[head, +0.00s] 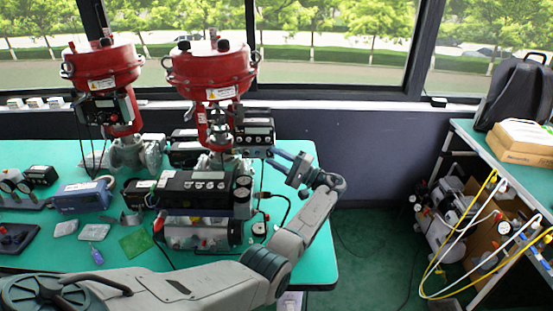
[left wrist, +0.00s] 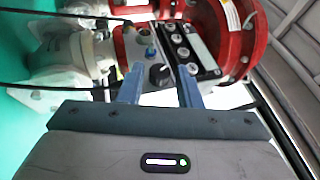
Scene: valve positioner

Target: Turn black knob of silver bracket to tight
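In the left wrist view a black knob (left wrist: 158,74) sits on a silver bracket (left wrist: 135,48), beside a black box with round fittings. My left gripper (left wrist: 160,80) is open, with one blue finger on each side of the knob in that view. I cannot tell whether the fingers touch it. In the head view the left gripper (head: 272,158) reaches in from the right side of the middle red-topped valve (head: 212,72). I cannot make out the knob there. My right gripper is not in view.
A black positioner unit (head: 195,185) stands in front of the valve on the green table (head: 315,260). A second red valve (head: 102,65) stands to the left. Cables and small parts lie around. Floor right of the table is mostly free, before a side bench (head: 500,170).

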